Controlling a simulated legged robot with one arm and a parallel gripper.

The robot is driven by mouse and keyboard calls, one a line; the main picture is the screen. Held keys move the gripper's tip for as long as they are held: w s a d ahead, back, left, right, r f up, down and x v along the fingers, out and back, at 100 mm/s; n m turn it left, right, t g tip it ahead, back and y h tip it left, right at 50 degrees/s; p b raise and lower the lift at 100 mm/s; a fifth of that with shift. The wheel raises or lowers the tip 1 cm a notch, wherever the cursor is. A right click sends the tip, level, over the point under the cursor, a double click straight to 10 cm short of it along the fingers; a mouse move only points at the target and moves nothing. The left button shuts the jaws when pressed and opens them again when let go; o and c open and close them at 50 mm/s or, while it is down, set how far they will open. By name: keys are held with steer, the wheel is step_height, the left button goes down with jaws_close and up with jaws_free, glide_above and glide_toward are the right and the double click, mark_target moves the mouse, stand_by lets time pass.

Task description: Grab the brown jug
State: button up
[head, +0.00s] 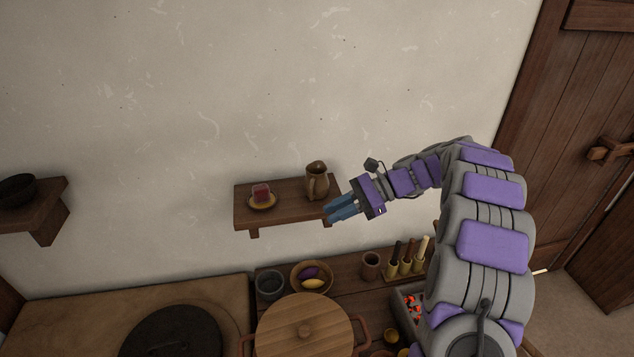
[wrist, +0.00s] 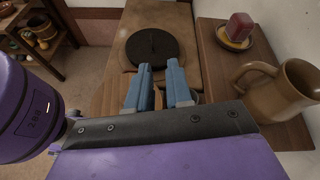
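The brown jug (head: 316,184) stands upright on the right part of a small wooden wall shelf (head: 284,217). My gripper (head: 331,213) is at the shelf's right front corner, just right of and in front of the jug. In the wrist view its blue fingers (wrist: 160,74) are apart with nothing between them, and they point past the jug, not at it. The gripper is not touching the jug.
A red block (head: 261,191) sits on a yellow dish on the shelf's left part. Another shelf (head: 50,205) with a dark bowl is at far left.

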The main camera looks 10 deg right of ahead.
mark_target(321, 193)
steer(key=w+d+f+m+t+y+p, duration=0.2)
steer(key=w+d+m, duration=0.1)
steer(key=d, duration=0.5)
steer(key=w+d+f+m+t+y+p, duration=0.1)
steer(key=w+d+f+m+t+y, duration=0.2)
steer(key=d, duration=0.4)
steer(key=shift+n+h, duration=0.5)
steer(key=b+x, duration=0.1)
steer(key=x, duration=0.5)
steer(key=r+b+x, duration=0.1)
steer(key=x, duration=0.4)
steer(key=b+x, duration=0.1)
steer(key=x, duration=0.5)
steer(key=shift+w+a+r, duration=0.2)
steer(key=shift+w+a, duration=0.05)
steer(key=shift+a, duration=0.05)
steer(key=shift+d, duration=0.15)
jaws_close()
